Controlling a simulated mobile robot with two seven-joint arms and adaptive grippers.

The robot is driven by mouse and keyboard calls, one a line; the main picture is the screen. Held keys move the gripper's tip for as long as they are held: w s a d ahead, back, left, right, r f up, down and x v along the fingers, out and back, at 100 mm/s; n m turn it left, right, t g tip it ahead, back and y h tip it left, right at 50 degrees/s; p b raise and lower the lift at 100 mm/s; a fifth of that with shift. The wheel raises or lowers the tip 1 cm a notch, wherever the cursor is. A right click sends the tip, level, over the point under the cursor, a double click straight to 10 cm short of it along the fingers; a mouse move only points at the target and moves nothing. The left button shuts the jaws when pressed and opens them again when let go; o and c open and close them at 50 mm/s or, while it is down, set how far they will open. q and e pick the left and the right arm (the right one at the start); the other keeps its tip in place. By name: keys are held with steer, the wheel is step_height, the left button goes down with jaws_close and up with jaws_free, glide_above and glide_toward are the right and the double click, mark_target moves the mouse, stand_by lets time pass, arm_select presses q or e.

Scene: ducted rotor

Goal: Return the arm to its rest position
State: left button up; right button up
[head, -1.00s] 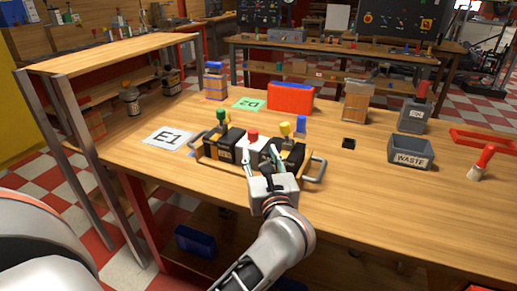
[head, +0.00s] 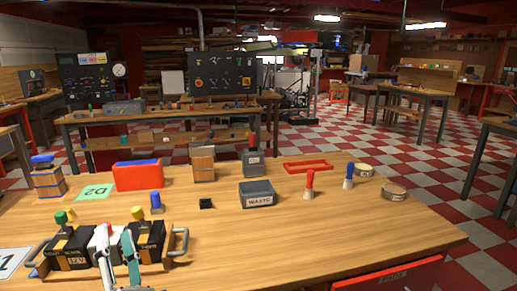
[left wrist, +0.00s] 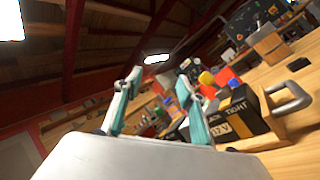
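My left gripper (head: 117,258) is at the bottom left of the head view, in front of a black and orange battery-like unit (head: 73,248) with side handles and a green and a yellow knob. Its two teal fingers stand apart with nothing seen between them. They also show apart in the left wrist view (left wrist: 157,78), with the unit's black block (left wrist: 233,115) to the right of them. I cannot tell whether a finger touches the unit. Most of my left arm is out of view. My right arm and gripper are not in view.
The wooden table (head: 330,235) is clear at front right. Other benches stand behind.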

arm_select(q)
steer(key=s+d+f+m+h+p, duration=0.25)
steer(key=d+f+m+h, duration=0.45)
steer(key=m, duration=0.5)
steer(key=s+d+f+m+h+p, duration=0.25)
steer(key=d+f+m+h, duration=0.3)
steer(key=m+h, duration=0.55)
steer(key=s+a+f+m+g+y+p, duration=0.1)
steer(key=s+f+m+g, duration=0.4)
steer(key=s+f, duration=0.3)
steer(key=s+a+f+m+g+y+p, duration=0.1)
steer(key=s+f+m+g, duration=0.4)
steer(key=f, duration=0.9)
steer(key=s+m, duration=0.2)
steer(key=s, duration=0.1)
steer(key=shift+s+a+f+m+y, duration=0.2)
steer(key=shift+s+f+m+y, duration=0.1)
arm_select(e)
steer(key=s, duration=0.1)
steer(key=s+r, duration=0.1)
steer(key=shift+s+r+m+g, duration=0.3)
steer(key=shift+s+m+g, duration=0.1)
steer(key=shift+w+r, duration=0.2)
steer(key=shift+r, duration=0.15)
arm_select(q)
steer(key=shift+c, duration=0.5)
